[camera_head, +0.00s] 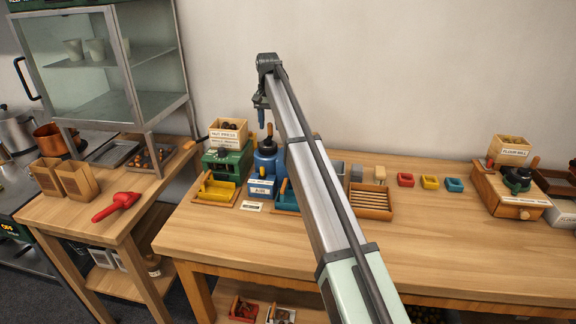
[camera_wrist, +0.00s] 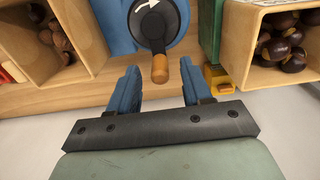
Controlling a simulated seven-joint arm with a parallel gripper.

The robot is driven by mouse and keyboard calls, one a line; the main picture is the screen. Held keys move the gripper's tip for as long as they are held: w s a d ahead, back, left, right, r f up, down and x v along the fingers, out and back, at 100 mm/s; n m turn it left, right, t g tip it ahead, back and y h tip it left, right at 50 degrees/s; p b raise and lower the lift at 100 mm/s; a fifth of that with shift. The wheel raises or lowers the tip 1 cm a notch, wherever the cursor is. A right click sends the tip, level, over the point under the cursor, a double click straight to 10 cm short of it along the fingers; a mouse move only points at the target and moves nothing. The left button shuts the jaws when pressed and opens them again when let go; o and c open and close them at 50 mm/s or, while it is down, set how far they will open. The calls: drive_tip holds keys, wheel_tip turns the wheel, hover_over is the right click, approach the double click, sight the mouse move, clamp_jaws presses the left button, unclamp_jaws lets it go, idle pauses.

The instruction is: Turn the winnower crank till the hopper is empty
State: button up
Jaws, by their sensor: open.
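A blue machine (camera_head: 266,163) with a black crank on top stands on the back left of the long table; I take it for the winnower, but its label is too small to read. In the wrist view its round black crank hub (camera_wrist: 158,22) carries a white arrow, and the wooden crank knob (camera_wrist: 160,70) points toward my gripper. My gripper (camera_wrist: 161,84) is open, with its blue fingers on either side of the knob's end and no visible contact. In the head view, my gripper (camera_head: 261,117) hangs just above the machine. I cannot tell which bin is its hopper.
A green nut press (camera_head: 228,163) with a wooden bin (camera_head: 228,131) stands close beside the blue machine. The wrist view shows chestnuts (camera_wrist: 284,45) in one bin and brown pieces (camera_wrist: 56,42) in another. A flour mill (camera_head: 508,190) stands far right. The table front is clear.

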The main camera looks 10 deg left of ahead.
drive_tip(key=shift+f, duration=0.2)
drive_tip(key=shift+f, duration=0.8)
drive_tip(key=shift+c, duration=0.5)
